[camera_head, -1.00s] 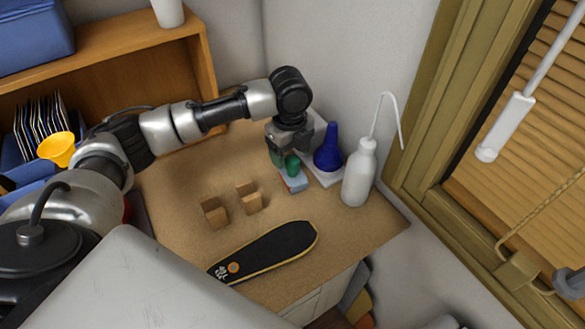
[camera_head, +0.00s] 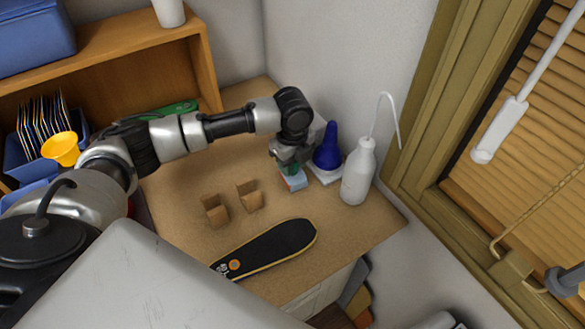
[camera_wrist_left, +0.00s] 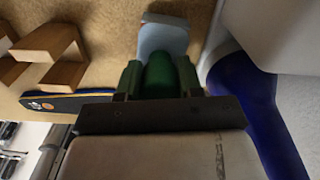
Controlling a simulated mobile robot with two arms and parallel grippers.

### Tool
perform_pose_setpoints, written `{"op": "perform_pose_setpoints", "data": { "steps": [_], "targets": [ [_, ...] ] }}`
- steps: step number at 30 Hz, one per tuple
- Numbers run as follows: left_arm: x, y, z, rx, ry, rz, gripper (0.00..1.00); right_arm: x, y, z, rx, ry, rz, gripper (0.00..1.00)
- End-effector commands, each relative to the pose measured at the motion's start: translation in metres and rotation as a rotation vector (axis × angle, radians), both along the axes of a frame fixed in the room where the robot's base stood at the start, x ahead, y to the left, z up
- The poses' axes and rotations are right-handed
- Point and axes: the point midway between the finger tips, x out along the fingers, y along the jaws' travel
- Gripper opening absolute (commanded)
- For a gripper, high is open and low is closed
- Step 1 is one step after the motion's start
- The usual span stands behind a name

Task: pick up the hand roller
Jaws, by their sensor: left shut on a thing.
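The thing I take for the hand roller has a rounded green grip (camera_wrist_left: 160,75) and a pale blue lower part (camera_head: 294,180). It is upright on the tan worktop (camera_head: 180,190), left of a blue-topped item. The pale blue part also shows beyond the fingertips in the left wrist view (camera_wrist_left: 163,38). My left gripper (camera_head: 290,163) points down and is shut on the green grip, with a green fingertip on each side. The grip is mostly hidden in the head view. I cannot tell whether the thing is off the worktop. My right gripper is not in view.
The blue-nozzled item (camera_head: 328,148) stands close to the gripper's right, with a white bottle (camera_head: 357,180) beyond it. A green object (camera_head: 175,108) lies behind my arm.

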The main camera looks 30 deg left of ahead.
Motion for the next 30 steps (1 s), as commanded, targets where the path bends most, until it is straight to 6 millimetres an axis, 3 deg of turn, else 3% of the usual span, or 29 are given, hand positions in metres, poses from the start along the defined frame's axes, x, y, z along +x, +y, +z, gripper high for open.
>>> {"op": "perform_pose_setpoints", "data": {
  "steps": [10, 22, 30],
  "targets": [
    [0.001, 0.000, 0.009, -0.001, -0.004, 0.001, 0.00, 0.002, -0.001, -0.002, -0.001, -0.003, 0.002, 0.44],
    [0.001, 0.000, 0.082, -0.001, -0.006, 0.001, 0.00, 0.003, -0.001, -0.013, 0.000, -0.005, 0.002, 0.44],
    [0.001, 0.000, 0.101, -0.002, -0.001, 0.002, 0.00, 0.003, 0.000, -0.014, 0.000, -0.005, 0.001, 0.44]
  ]
}}
